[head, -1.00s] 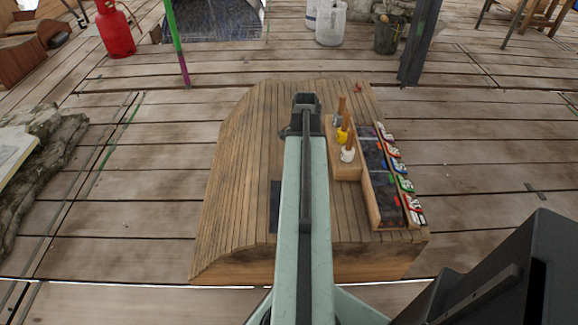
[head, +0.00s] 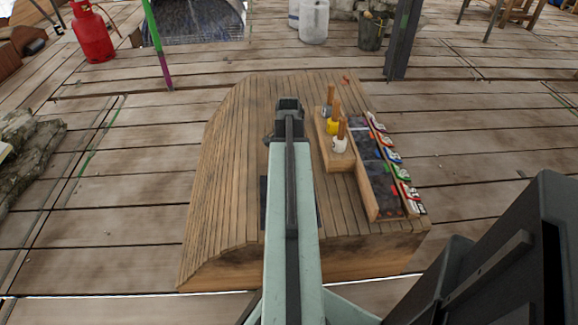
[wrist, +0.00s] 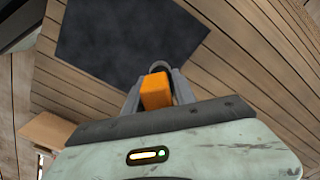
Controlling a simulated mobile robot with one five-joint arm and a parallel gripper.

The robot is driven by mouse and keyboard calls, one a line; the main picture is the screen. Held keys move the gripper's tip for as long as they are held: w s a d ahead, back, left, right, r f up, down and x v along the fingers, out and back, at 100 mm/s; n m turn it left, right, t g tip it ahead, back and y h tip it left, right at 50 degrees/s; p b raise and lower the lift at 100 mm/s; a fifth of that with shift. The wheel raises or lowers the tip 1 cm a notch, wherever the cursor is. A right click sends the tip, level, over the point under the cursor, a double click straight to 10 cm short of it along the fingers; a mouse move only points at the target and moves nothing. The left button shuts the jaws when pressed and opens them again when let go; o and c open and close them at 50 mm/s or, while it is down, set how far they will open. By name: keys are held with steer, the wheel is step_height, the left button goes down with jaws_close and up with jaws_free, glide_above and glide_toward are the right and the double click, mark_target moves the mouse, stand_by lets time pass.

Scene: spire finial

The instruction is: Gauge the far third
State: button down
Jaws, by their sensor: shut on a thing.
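My gripper (wrist: 157,88) is shut on an orange block-like thing (wrist: 157,94) in the wrist view. A dark ring-shaped part shows just beyond it; I cannot tell what it belongs to. In the head view my gripper (head: 289,106) is over the wooden slatted bench (head: 235,150), and what it holds is hidden there. A dark square pad (wrist: 120,40) lies on the slats beyond the jaws in the wrist view. In the head view my arm covers most of this pad (head: 263,200). I cannot tell whether the held thing touches the bench.
A dark post (head: 402,45) stands behind. The bench's left side is clear.

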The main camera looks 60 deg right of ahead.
stand_by(0.4)
steer(key=shift+f, duration=0.1)
steer(key=shift+f+b, duration=1.25)
steer(key=shift+b, duration=0.05)
stand_by(1.0)
step_height(320, 180, up, 5)
steer(key=p, duration=0.5)
steer(key=shift+r, duration=0.15)
steer(key=shift+f, duration=0.25)
stand_by(0.5)
step_height(320, 180, down, 4)
steer(key=b, duration=0.4)
steer(key=shift+f+b, duration=0.25)
steer(key=shift+b, duration=0.1)
